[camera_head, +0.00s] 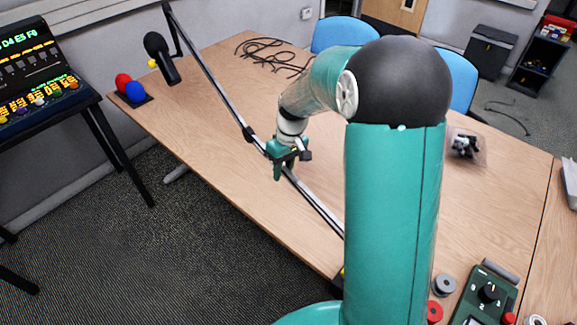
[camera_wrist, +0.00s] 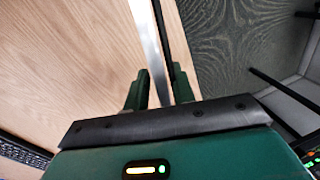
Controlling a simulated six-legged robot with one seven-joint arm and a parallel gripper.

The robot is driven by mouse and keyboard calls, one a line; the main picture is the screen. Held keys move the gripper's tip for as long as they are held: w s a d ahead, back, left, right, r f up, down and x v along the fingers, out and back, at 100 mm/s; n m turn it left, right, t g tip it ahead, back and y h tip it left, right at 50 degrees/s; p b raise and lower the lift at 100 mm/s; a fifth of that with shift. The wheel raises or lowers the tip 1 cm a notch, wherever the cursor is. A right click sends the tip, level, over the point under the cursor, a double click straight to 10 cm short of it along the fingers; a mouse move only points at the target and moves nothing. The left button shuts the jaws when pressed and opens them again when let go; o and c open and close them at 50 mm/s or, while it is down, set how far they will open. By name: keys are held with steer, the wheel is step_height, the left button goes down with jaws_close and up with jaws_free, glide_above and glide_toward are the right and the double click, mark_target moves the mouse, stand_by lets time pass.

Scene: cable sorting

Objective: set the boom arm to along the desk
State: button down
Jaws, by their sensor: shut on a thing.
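The boom arm (camera_head: 212,83) is a long silver and black bar. It runs slantwise in the head view from the upper left down to behind my arm, roughly in line with the desk's near long edge. A black microphone (camera_head: 160,57) hangs at its far end. My gripper (camera_head: 283,160) is shut on the boom arm partway along it. In the wrist view the silver bar (camera_wrist: 147,35) passes between the two green fingers of my gripper (camera_wrist: 160,78). The boom's lower end is hidden behind my arm.
Blue chairs (camera_head: 345,33) stand behind. An arcade-like panel (camera_head: 38,75) stands left.

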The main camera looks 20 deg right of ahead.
steer(key=shift+a, duration=0.15)
steer(key=c, duration=1.2)
jaws_free()
step_height(320, 180, up, 14)
steer(key=d, duration=0.2)
steer(key=shift+w+d+f, duration=0.25)
steer(key=shift+w+d, duration=0.05)
steer(key=shift+w, duration=0.15)
